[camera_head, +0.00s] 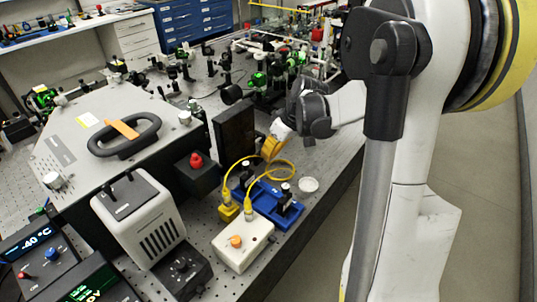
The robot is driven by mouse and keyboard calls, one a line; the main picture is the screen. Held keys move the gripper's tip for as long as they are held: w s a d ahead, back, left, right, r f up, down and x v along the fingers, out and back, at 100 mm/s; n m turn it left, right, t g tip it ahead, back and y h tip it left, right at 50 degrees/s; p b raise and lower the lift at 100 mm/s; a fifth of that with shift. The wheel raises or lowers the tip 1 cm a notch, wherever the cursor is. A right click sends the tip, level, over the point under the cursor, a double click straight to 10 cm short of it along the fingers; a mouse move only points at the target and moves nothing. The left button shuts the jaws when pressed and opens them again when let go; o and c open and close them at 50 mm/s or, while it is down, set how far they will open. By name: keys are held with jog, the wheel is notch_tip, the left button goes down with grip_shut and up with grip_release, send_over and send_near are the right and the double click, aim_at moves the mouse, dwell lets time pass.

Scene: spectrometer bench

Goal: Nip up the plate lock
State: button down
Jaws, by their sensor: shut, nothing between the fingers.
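A blue plate (262,207) lies on the perforated bench top near its right edge. Two dark upright posts with pale tops stand on it, a nearer one (285,198) and a farther one (246,174). I cannot tell which small part here is the plate lock. My gripper (270,150) shows small at the end of my arm, behind the blue plate and apart from the posts. It is shut and empty. Its fingertips look yellow-orange, and the yellow cable passes close by them in the picture.
A yellow cable (291,168) loops beside the plate to yellow connectors. A white box with an orange knob (236,241) stands in front, a small white dish (308,184) to the right. A dark upright panel (234,137) and a red-knobbed black box (197,175) stand left.

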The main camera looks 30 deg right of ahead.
jog(key=y, duration=0.1)
jog(key=g+y, duration=0.1)
jog(key=y, duration=0.1)
jog(key=m+y+b, duration=0.1)
jog(key=shift+w+d+f+y, duration=0.2)
jog(key=shift+d+f+y, duration=0.05)
jog(key=shift+d+y, duration=0.1)
jog(key=shift+g+y+b, duration=0.4)
jog(key=shift+g+y, duration=0.1)
jog(key=shift+y, duration=0.35)
jog(key=c, duration=1.4)
grip_release()
jog(key=shift+a, duration=0.1)
jog(key=shift+v, duration=4.05)
